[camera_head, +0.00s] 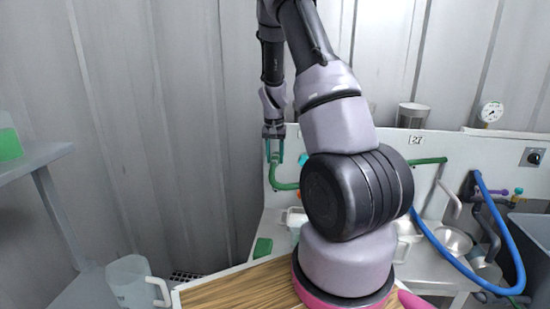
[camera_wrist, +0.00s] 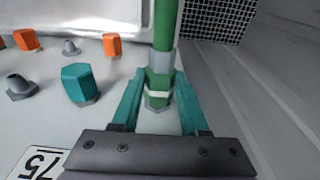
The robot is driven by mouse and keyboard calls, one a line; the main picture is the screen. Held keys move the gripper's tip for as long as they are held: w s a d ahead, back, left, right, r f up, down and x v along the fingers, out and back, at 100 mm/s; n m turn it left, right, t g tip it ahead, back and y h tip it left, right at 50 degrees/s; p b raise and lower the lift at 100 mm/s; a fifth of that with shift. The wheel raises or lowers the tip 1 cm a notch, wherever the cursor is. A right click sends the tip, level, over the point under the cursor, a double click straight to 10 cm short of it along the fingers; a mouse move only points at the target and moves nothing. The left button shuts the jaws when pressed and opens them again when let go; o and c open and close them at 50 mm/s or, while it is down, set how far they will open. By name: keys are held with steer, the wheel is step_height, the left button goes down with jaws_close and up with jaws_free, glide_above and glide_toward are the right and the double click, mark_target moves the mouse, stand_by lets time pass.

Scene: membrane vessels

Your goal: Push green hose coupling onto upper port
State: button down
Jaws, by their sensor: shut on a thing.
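My gripper (camera_wrist: 160,78) has teal fingers shut on the green hose coupling (camera_wrist: 158,82), a green piece with a pale band. The green hose (camera_wrist: 166,22) runs from it toward the top of the wrist view. In the head view my gripper (camera_head: 274,150) is at the panel's left end, and the hose (camera_head: 284,186) bends below it. Two bare grey ports, one nearer (camera_wrist: 18,88) and one farther (camera_wrist: 70,47), stand on the pale panel left of the coupling, apart from it. I cannot tell which is the upper port.
A teal hexagonal cap (camera_wrist: 82,83) and orange caps (camera_wrist: 112,44) stand on the panel near the ports. A number plate (camera_wrist: 38,163) is close to my gripper. A blue hose (camera_head: 455,262), metal bowl (camera_head: 453,240) and gauge (camera_head: 491,111) are at right. A jug (camera_head: 132,282) stands at lower left.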

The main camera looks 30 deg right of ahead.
steer(key=shift+s+a, duration=0.5)
steer(key=shift+s, duration=0.25)
steer(key=shift+s+a, duration=0.5)
steer(key=shift+s, duration=0.25)
steer(key=shift+s+a, duration=0.5)
steer(key=shift+s, duration=0.25)
steer(key=shift+s, duration=0.1)
